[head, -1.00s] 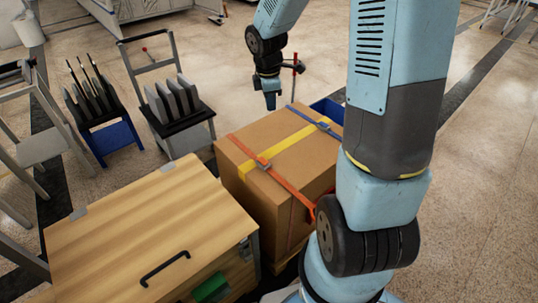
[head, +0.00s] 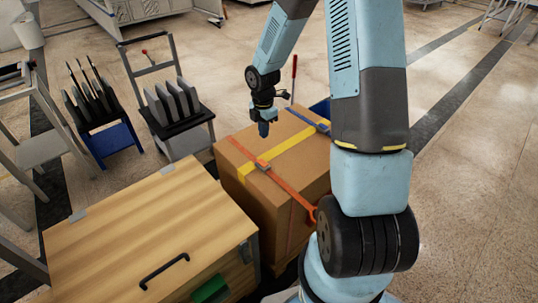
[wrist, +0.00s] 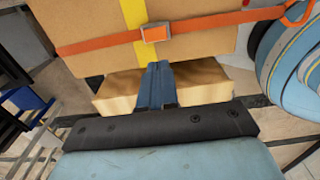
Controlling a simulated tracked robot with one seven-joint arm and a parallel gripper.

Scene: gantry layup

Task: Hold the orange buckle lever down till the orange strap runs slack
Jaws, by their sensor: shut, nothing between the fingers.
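A large cardboard box (head: 245,135) stands in the middle of the head view. An orange strap (head: 288,187) runs across its top and down the near side, looking taut. Its orange buckle (head: 263,165) sits where it crosses a yellow strap (head: 285,151). In the wrist view the orange buckle (wrist: 156,33) lies just beyond the fingertips, with the orange strap (wrist: 100,41) to both sides. My gripper (head: 263,132) is shut and empty, pointing down above the box, apart from the buckle. It also shows in the wrist view (wrist: 157,68).
A blue strap (head: 308,119) crosses the box's far part. A wooden chest (head: 130,225) with a black handle stands close at the near left. Carts with upright grey panels (head: 178,100) stand at the left. Open floor lies at the right.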

